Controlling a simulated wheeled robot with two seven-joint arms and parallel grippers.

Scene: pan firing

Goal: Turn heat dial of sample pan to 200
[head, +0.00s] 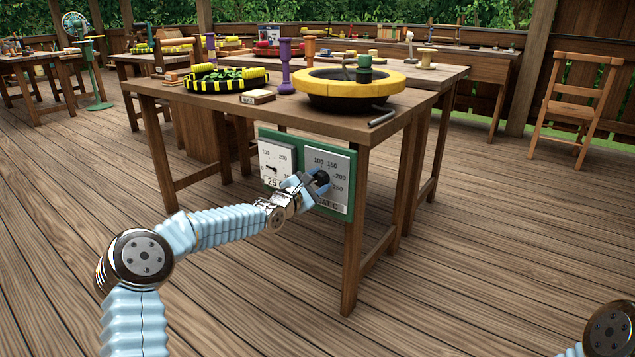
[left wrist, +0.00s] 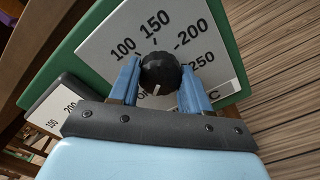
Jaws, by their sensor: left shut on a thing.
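The black heat dial (head: 322,177) sits on a light plate (head: 341,165) marked 100, 150, 200 and 250, on a green panel at the table's side. In the left wrist view the dial (left wrist: 160,72) is between the blue fingers of my left gripper (left wrist: 159,84), which is shut on it. A short white mark on the dial points toward the bottom of that view, away from the numbers. My left gripper (head: 314,182) reaches the dial from the left in the head view. The sample pan (head: 350,89), yellow-rimmed, stands on the table above. My right gripper is not in view.
A second plate (head: 275,158) beside the dial plate shows 25 C in its lower part. A striped black-and-yellow tray (head: 205,82), a purple stand (head: 285,65) and a dark rod (head: 382,118) are on the table (head: 275,112). The wooden floor in front is clear.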

